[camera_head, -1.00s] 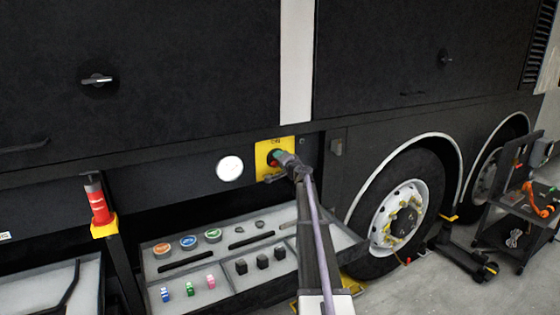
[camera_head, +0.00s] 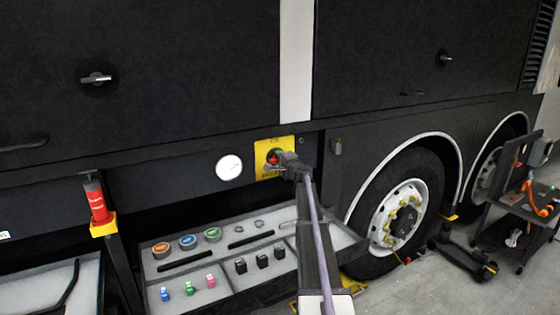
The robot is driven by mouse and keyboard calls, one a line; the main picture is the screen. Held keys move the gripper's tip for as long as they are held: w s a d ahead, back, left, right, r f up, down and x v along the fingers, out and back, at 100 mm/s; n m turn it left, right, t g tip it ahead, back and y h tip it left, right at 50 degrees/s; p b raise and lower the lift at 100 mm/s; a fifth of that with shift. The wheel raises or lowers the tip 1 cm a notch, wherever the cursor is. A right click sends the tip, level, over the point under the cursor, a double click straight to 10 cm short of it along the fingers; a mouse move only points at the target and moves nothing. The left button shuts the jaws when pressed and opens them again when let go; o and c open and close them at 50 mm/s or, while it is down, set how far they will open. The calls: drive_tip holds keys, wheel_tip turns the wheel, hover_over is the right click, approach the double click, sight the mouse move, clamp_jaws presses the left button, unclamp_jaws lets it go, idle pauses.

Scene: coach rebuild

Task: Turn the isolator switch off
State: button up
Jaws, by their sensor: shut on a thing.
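The isolator switch is a red knob (camera_head: 273,157) on a yellow plate (camera_head: 267,144) on the coach's dark side panel. Lettering shows at the plate's top and bottom, too small to read surely. My gripper (camera_head: 280,162) is at the plate, shut on the red knob. My gripper and wrist cover the plate's right part and much of the knob, so the knob's exact angle cannot be told.
A white round gauge (camera_head: 229,168) is left of the plate. A grey tray (camera_head: 228,293) with several small parts stands below. A red-topped stand (camera_head: 97,202) is at left, a wheel (camera_head: 400,212) and jack (camera_head: 466,258) at right.

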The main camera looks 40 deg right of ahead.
drive_tip(key=o, duration=0.8)
drive_tip(key=shift+o, duration=0.2)
drive_tip(key=shift+s, duration=0.15)
drive_tip(key=s+a, duration=0.1)
drive_tip(key=s, duration=0.9)
drive_tip(key=shift+s+a, duration=0.2)
drive_tip(key=shift+a, duration=0.2)
